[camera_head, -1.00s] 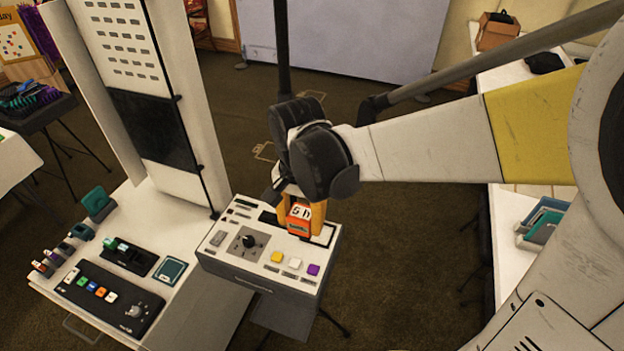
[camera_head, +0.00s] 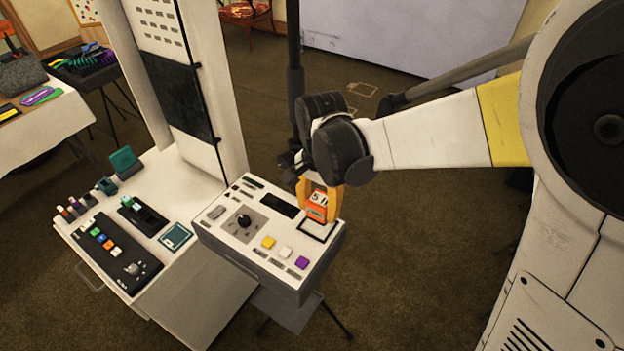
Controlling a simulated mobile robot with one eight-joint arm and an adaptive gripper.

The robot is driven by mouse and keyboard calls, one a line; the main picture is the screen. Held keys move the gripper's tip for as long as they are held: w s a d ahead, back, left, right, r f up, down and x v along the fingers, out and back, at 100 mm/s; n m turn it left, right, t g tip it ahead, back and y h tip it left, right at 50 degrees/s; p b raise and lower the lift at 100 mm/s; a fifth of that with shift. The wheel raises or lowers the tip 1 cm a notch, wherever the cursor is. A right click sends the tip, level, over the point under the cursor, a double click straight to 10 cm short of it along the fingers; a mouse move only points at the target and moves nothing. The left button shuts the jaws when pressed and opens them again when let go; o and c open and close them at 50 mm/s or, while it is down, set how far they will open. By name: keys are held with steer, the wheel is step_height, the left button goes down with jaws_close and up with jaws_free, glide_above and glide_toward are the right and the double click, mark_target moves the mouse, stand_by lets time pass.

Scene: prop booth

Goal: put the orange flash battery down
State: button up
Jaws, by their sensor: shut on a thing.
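The orange flash battery (camera_head: 318,205) is a small block with a white label and dark lettering on top. My gripper (camera_head: 320,197) has yellow-orange fingers and is shut on the battery, one finger at each side. The battery is over the right end of the white control console (camera_head: 228,232), close to a dark-framed white square (camera_head: 317,230) on its top. I cannot tell whether the battery touches the console.
The console carries a black knob (camera_head: 244,221) and yellow, white and purple buttons. A white table (camera_head: 185,262) at left holds a black button panel (camera_head: 116,252), a stamp-like black holder (camera_head: 143,215) and small coloured items. Bare carpet lies right of the console.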

mark_target(317, 219)
steer(key=shift+w+a+f, duration=0.15)
steer(key=shift+a+f, duration=0.05)
steer(key=shift+a, duration=0.05)
steer(key=shift+d+f+b, duration=0.1)
steer(key=shift+f+b, duration=0.55)
steer(key=shift+f, duration=1.25)
steer(key=shift+f, duration=0.2)
steer(key=o, duration=1.3)
steer(key=shift+o, duration=0.2)
